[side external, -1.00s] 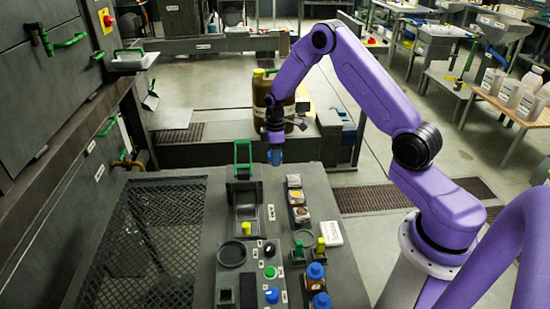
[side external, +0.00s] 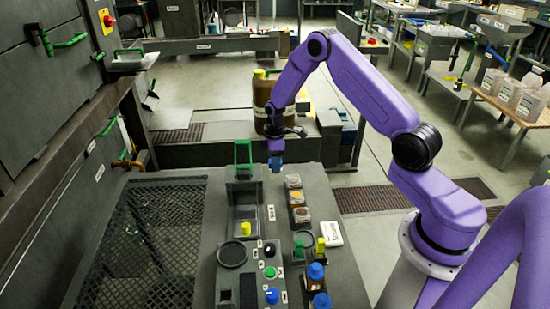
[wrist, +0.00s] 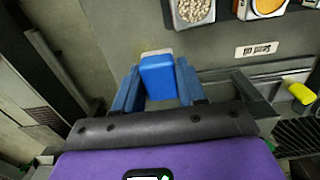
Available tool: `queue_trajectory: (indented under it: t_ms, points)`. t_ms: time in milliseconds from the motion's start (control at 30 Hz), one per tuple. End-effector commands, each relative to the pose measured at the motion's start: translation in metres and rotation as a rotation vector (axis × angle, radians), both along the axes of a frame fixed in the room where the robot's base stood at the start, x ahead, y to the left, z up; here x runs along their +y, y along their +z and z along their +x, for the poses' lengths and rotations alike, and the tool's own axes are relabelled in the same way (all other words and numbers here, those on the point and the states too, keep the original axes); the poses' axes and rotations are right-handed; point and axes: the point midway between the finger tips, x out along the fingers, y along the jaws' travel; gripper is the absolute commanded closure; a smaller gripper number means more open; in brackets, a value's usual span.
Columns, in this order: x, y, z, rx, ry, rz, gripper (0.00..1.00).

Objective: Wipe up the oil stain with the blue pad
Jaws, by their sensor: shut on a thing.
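The blue pad (wrist: 158,76) is a small blue block between the two blue fingers of my gripper (wrist: 157,88) in the wrist view. My gripper is shut on it. In the side external view my gripper (side external: 276,157) points down at the far end of the grey bench top (side external: 215,205), right of the green handle. The pad shows there only as a small blue patch (side external: 276,166); whether it touches the bench I cannot tell. A pale beige patch (wrist: 156,52) shows just beyond the pad. I cannot make out the oil stain in either view.
Small sample dishes (side external: 297,198) stand in a row just nearer than my gripper. The green handle (side external: 243,155) rises left of it. A yellow knob (wrist: 301,92) and a label (wrist: 257,49) lie right of the pad. A large brown jug (side external: 273,100) stands behind.

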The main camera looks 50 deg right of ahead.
Motion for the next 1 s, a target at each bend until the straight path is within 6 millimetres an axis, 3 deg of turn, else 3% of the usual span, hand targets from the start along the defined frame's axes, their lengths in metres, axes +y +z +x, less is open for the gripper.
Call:
queue_trajectory:
  t_ms: [533,567,600,1000]
  points:
    - [0.0,-0.057,-0.001,0.004,0.0,0.001,0.88]
    - [-0.002,-0.053,0.003,-0.004,-0.001,-0.001,0.87]
    - [-0.005,-0.053,0.006,-0.004,-0.001,-0.001,0.93]
    - [-0.027,-0.056,0.027,-0.002,-0.001,-0.001,0.93]
